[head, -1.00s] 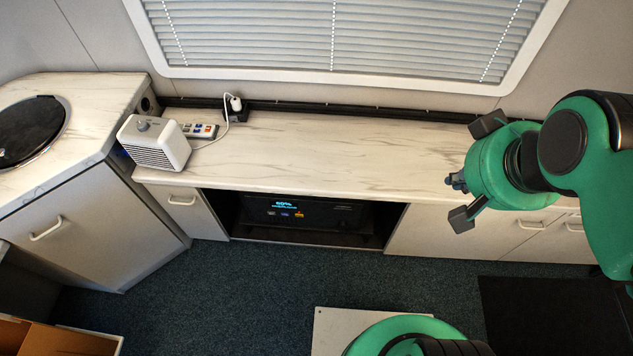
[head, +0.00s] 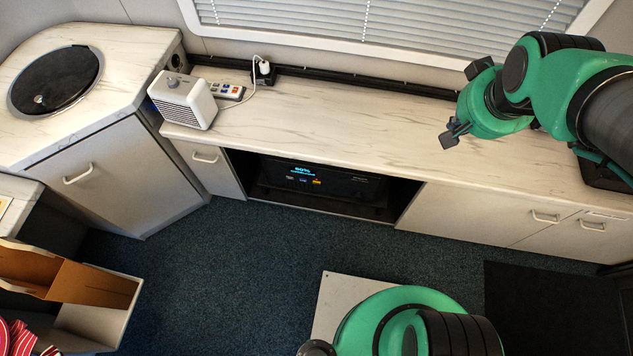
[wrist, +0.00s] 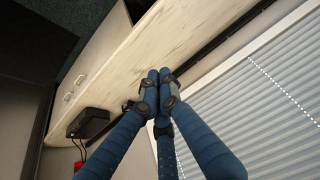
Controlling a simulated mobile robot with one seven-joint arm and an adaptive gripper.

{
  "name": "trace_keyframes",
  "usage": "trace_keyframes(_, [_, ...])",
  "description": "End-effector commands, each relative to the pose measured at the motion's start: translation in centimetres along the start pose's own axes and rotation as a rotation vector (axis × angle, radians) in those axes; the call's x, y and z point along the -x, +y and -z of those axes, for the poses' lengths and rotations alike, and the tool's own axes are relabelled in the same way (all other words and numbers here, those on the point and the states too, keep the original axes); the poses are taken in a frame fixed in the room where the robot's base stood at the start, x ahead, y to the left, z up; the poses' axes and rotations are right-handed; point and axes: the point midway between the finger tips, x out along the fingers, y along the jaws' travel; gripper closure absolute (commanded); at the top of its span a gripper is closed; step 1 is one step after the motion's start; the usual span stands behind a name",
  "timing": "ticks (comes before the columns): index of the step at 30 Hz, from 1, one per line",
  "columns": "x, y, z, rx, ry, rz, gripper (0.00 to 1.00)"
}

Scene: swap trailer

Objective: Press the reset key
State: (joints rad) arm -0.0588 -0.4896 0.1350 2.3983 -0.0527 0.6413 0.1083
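A black device (head: 345,182) sits in the open niche under the counter. Its front has a lit blue readout, apparently a percentage, above a row of small coloured keys, including an orange key (head: 316,182). The labels are too small to read, so I cannot tell which is the reset key. My gripper (head: 447,137) is above the counter's right part, well right of the device and touching nothing visible. In the wrist view its blue fingers (wrist: 160,76) come together at the tips with nothing seen between them. The device's front is not visible there.
The counter (head: 340,125) overhangs the niche. A white heater-like box (head: 183,102), a power strip (head: 228,90) and a plugged-in adapter (head: 264,73) stand at its left end. An open box (head: 95,305) is at lower left. Carpet (head: 240,250) before the niche is clear.

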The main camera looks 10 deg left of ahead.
Motion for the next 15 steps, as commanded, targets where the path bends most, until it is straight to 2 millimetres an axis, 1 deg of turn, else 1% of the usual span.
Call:
trace_keyframes(1, [-0.8, -0.3, 0.6, 0.002, -0.008, 0.000, 1.00])
trace_keyframes(6, [-3.7, -1.1, 2.3, 0.002, -0.017, 0.003, 1.00])
trace_keyframes(15, [-9.2, -2.9, 4.3, 0.004, -0.034, 0.011, 1.00])
